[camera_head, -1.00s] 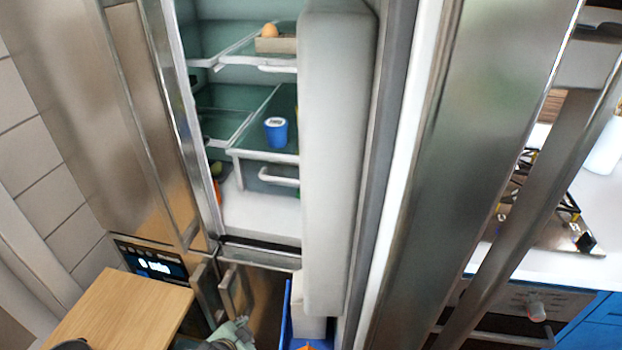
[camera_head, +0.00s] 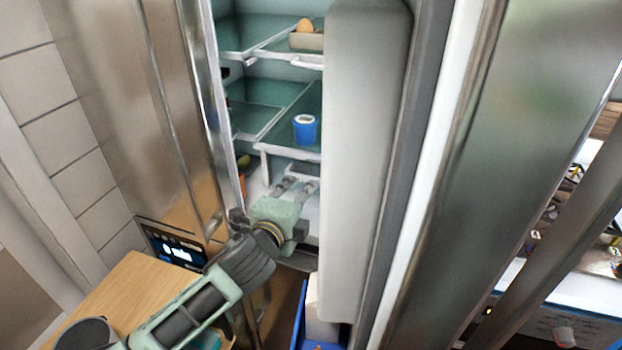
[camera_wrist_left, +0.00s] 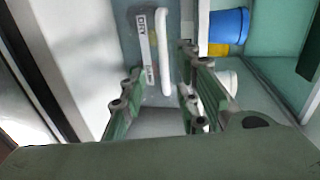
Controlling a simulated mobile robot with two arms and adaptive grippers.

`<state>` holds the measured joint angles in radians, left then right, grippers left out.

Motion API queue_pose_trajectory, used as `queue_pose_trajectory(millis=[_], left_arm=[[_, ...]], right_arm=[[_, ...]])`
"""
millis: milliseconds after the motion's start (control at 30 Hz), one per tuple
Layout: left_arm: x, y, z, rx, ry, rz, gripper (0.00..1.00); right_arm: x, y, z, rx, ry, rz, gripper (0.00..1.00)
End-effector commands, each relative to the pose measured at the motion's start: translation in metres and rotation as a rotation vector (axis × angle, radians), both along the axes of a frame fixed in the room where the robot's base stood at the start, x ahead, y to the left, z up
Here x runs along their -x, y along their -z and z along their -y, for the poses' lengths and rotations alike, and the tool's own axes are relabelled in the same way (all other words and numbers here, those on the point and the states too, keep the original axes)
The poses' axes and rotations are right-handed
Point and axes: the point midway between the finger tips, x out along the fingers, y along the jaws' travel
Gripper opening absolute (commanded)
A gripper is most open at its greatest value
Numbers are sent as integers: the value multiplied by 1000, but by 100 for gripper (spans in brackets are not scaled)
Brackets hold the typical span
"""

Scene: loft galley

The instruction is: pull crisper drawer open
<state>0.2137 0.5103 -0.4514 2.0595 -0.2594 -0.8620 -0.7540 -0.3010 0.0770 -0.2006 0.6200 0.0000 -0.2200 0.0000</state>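The crisper drawer sits low inside the open fridge. In the left wrist view its front carries a pale label (camera_wrist_left: 147,48) and a white bar handle (camera_wrist_left: 165,55). In the head view my gripper and arm hide most of the drawer front. My left gripper (camera_head: 296,185) reaches into the fridge at the drawer. In the left wrist view its fingers (camera_wrist_left: 160,72) are apart, with the handle appearing between them; I cannot tell whether they touch it. The drawer looks shut. My right gripper is out of view.
A blue cup (camera_head: 305,129) stands on the shelf above the drawer, and an egg (camera_head: 304,26) sits in a tray higher up. The thick open fridge door (camera_head: 362,150) stands close to the right. A wooden top (camera_head: 128,292) and a blue bin (camera_head: 299,318) are below.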

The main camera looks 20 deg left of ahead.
Motion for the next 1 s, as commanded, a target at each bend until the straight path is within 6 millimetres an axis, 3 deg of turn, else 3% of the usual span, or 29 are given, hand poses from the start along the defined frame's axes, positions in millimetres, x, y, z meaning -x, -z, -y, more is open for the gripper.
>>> queue_pose_trajectory(millis=[600, 1000], left_arm=[[-71, 9, 3, -19, 8, 12, 29], [-79, 12, 3, -19, 8, 12, 29]], right_arm=[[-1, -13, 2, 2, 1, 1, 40], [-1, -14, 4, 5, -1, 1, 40]])
